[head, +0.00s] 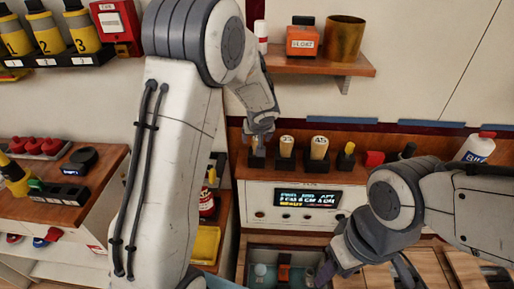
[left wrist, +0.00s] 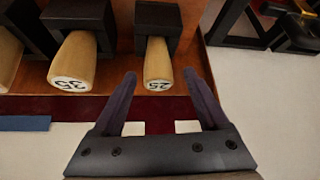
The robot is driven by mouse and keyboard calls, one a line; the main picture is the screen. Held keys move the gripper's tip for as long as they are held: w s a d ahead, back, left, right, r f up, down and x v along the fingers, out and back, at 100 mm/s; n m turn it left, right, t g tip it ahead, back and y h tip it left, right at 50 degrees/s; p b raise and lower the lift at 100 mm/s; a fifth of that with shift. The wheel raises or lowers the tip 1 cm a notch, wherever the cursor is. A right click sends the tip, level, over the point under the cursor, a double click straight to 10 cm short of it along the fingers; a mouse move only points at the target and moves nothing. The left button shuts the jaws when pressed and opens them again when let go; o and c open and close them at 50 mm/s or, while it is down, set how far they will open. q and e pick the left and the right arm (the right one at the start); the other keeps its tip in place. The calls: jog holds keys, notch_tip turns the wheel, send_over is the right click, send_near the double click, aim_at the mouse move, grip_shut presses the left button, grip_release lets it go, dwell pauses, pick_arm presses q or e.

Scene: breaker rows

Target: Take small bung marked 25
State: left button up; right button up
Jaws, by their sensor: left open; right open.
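The small bung marked 25 (left wrist: 158,62) is a pale wooden plug in a dark square holder, the slimmer of the two numbered bungs readable in the left wrist view. My left gripper (left wrist: 160,75) is open, with one finger on each side of the bung's numbered end. No contact shows. In the head view my left gripper (head: 262,136) is at the left end of the bung row and hides most of this bung; its dark holder (head: 256,161) shows below. My right gripper (head: 328,272) is open and empty, low over the recessed tray.
The bung marked 35 (left wrist: 76,58) stands beside it in its own holder. A bung marked 45 (head: 319,147) is further right. A shelf (head: 315,67) with an orange box (head: 302,41) and a brown cup (head: 343,39) is above. A white bottle (head: 478,147) stands right.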

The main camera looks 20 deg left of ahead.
pick_arm(q)
jog(key=x, duration=0.3)
jog(key=shift+w+f, duration=0.15)
jog(key=shift+f, duration=0.1)
grip_shut()
